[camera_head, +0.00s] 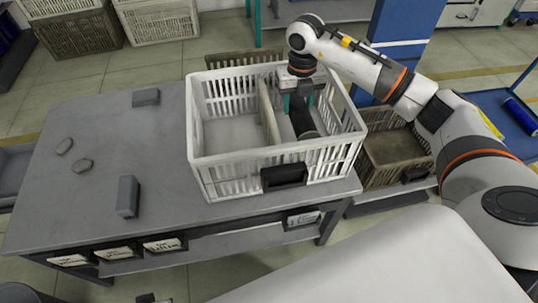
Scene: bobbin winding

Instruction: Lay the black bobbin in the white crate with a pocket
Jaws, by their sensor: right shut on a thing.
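The white crate (232,160) stands on the grey table, with slatted walls and a divider (269,112) that splits it into a left and a right compartment. My right gripper (298,100) reaches down into the right compartment. It is shut on the black bobbin (303,124), which is inside that compartment, tilted in the picture. The gripper and the front wall hide part of the bobbin, and I cannot tell whether it touches the crate floor. The left compartment looks empty. My left gripper is not in view.
The table's left part has free room.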

